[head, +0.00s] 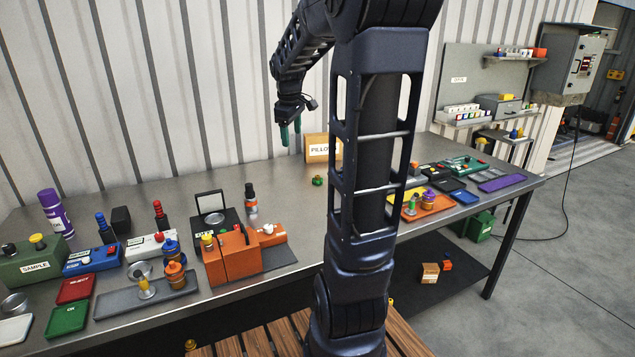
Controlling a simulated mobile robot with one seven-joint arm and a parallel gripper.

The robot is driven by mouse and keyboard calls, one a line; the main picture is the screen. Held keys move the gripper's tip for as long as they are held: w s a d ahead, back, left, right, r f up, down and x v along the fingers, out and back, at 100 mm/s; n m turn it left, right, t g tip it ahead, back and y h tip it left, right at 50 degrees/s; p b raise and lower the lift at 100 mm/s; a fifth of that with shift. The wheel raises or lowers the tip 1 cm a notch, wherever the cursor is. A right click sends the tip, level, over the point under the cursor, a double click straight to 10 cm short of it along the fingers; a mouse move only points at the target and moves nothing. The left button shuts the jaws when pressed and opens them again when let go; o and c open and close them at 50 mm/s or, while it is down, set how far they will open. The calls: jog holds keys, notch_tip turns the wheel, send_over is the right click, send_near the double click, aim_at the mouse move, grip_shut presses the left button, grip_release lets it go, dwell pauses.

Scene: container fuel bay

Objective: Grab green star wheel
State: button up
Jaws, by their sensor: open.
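A small green object (317,180), apparently the green star wheel with a yellowish spot on it, sits on the grey metal table (290,185), just in front of the box with a "PILLO…" label. It is small, so its exact shape is hard to make out. My gripper (291,134), with green fingers, hangs pointing down above the back of the table, to the left of and higher than the green object. It is open and holds nothing visible. My arm passes in front of the table's middle and hides part of it.
The cardboard box (318,148) stands behind the green object. An orange machine (232,256) and a dark bottle (250,198) stand left of it. Coloured trays, including an orange tray (441,206), lie at right. The tabletop around the green object is mostly clear.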

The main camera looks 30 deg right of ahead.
jog(key=w+d+f+n+g, duration=0.1)
jog(key=w+d+f+n, duration=0.3)
jog(key=w, duration=0.6)
jog(key=n+g+y, duration=0.1)
jog(key=n, duration=0.5)
send_near(317, 176)
notch_tip(317, 176, down, 10)
jog(key=shift+s+r, duration=0.1)
jog(key=shift+s, duration=0.1)
jog(key=shift+c, duration=0.5)
jog(key=c, duration=1)
